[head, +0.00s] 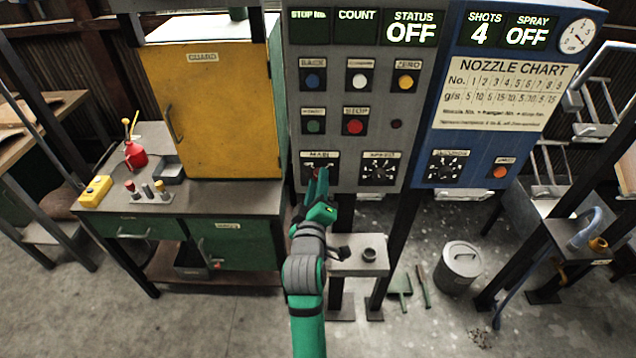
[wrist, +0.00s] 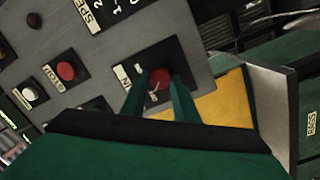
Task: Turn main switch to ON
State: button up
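The main switch (head: 311,160) is at the lower left of the grey control panel, under a MAIN label. Its red knob (wrist: 159,80) shows in the wrist view with a pale mark on its lower part. My gripper (head: 319,172) reaches up to this switch and hides much of it in the head view. In the wrist view my gripper (wrist: 160,88) has one finger on each side of the knob. The fingertips are at the knob's edges; I cannot tell if they press on it. The status display (head: 411,28) reads OFF.
The speed dial (head: 379,170) is just right of the switch, and the red stop button (head: 355,127) is above. A blue panel (head: 450,120) stands to the right. A yellow cabinet (head: 220,110) on a workbench is to the left. A small stand (head: 358,262) is below the panel.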

jog(key=shift+m, duration=0.4)
jog(key=m, duration=0.5)
jog(key=m+y, duration=0.1)
jog(key=m, duration=0.4)
jog(key=m+g, duration=0.1)
jog(key=m, duration=0.4)
jog(key=shift+d+r+m+y, duration=0.25)
jog(key=shift+r+m+y, duration=0.05)
jog(key=shift+m, duration=0.4)
jog(key=o, duration=1.1)
jog(key=shift+c, duration=0.2)
jog(key=shift+f, duration=0.1)
